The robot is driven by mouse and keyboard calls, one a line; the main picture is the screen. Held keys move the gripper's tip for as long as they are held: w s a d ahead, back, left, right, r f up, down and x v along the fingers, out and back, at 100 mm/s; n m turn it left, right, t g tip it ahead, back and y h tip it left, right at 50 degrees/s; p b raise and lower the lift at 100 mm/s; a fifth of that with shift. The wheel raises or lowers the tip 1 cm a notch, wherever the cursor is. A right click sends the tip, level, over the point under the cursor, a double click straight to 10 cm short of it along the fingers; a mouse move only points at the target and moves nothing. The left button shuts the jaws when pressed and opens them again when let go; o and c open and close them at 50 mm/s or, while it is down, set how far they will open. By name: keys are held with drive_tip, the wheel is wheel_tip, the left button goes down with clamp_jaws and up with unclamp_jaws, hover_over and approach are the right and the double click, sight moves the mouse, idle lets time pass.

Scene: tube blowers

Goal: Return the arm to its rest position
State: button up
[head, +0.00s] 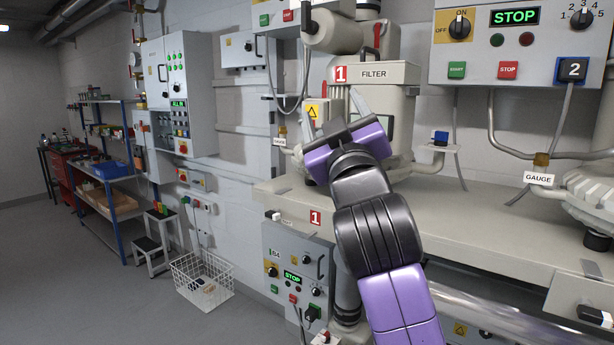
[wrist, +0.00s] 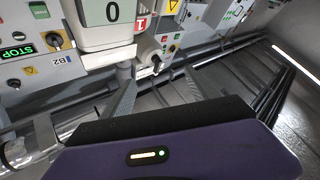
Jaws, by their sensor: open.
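My gripper (head: 331,114) is at the middle of the head view, at the end of my raised purple and dark grey arm. Its two grey fingers are spread apart, with nothing seen between them. In the picture it overlaps the filter unit (head: 376,74), a large pale housing labelled 1 FILTER, and hides part of its front. I cannot tell how far apart they are. In the wrist view the purple gripper body fills the bottom, and no object is held.
A pale bench (head: 470,217) runs below my arm. A control box reading STOP (head: 513,42) hangs at upper right. A wall cabinet (head: 178,80), a blue-framed shelf (head: 112,180), a step stool (head: 152,245) and a wire basket (head: 203,277) stand left. The floor at lower left is clear.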

drive_tip(key=s+d+f+m, duration=0.1)
drive_tip(key=s+d+f, duration=0.1)
drive_tip(key=s+f, duration=0.6)
drive_tip(key=s+d+f+m, duration=0.2)
drive_tip(key=s+f, duration=0.1)
drive_tip(key=f, duration=0.8)
drive_tip(key=s+d+f+m, duration=0.1)
drive_tip(key=s+d+f, duration=0.1)
drive_tip(key=s+f, duration=0.6)
drive_tip(key=s+d+f+m+g+h, duration=0.1)
drive_tip(key=s+d+f+g, duration=0.1)
drive_tip(key=s+f, duration=0.5)
drive_tip(key=s+d+f+m+g+h, duration=0.1)
drive_tip(key=s+d+f+g, duration=0.2)
drive_tip(key=s, duration=1.2)
drive_tip(key=s+d+f+m+g, duration=0.1)
drive_tip(key=s+d+f+g, duration=0.2)
drive_tip(key=s+f, duration=0.7)
drive_tip(key=shift+s+d+f+h, duration=0.35)
drive_tip(key=shift+s+d, duration=0.3)
drive_tip(key=shift+d, duration=0.25)
drive_tip(key=shift+c, duration=0.4)
